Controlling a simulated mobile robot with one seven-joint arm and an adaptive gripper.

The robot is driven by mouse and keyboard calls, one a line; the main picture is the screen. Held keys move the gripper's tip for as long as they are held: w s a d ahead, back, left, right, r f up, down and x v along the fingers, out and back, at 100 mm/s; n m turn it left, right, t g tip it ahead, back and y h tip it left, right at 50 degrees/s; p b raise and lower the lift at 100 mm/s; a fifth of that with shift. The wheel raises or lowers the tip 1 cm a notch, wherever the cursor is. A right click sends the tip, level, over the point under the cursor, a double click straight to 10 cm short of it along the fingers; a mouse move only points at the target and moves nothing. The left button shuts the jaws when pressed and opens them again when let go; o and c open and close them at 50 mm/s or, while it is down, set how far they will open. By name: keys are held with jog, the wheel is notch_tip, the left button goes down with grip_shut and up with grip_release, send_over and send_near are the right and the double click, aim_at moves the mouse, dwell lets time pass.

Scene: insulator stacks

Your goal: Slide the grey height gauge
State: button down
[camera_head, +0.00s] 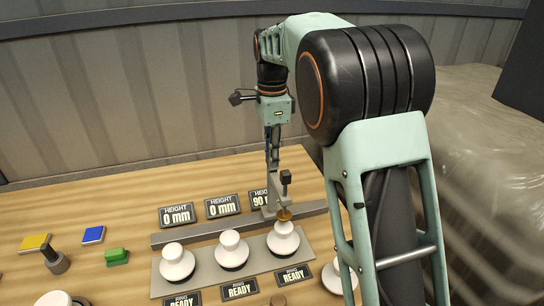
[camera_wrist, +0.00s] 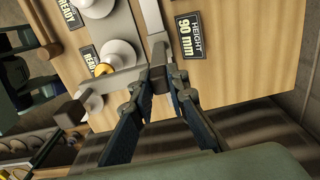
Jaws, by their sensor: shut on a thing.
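The grey height gauge (camera_head: 270,199) stands on a grey rail (camera_head: 208,229) behind the third white insulator stack from the left (camera_head: 283,240). Its arm (camera_wrist: 113,84) reaches over that stack, with a dark knob (camera_head: 286,178) at the end. A brass piece (camera_head: 284,214) sits at the stack's top, under the arm; I cannot tell if they touch. My gripper (camera_wrist: 160,78) is shut on the gauge's upright part, its fingers one on each side.
Two more white stacks (camera_head: 231,250) (camera_head: 176,264) stand to the left on the grey base. Height signs behind the rail read 0 mm (camera_head: 177,215), 0 mm (camera_head: 222,206) and 90 mm (camera_wrist: 190,36). Yellow (camera_head: 35,243), blue (camera_head: 93,235) and green (camera_head: 116,256) blocks lie at left.

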jog(key=s+a+p, duration=0.3)
jog(key=a, duration=1)
jog(key=shift+s+a, duration=0.2)
jog(key=shift+s, duration=0.2)
jog(key=c, duration=1.9)
grip_release()
jog(key=shift+r, duration=0.1)
notch_tip(320, 180, up, 12)
jog(key=shift+f, duration=0.1)
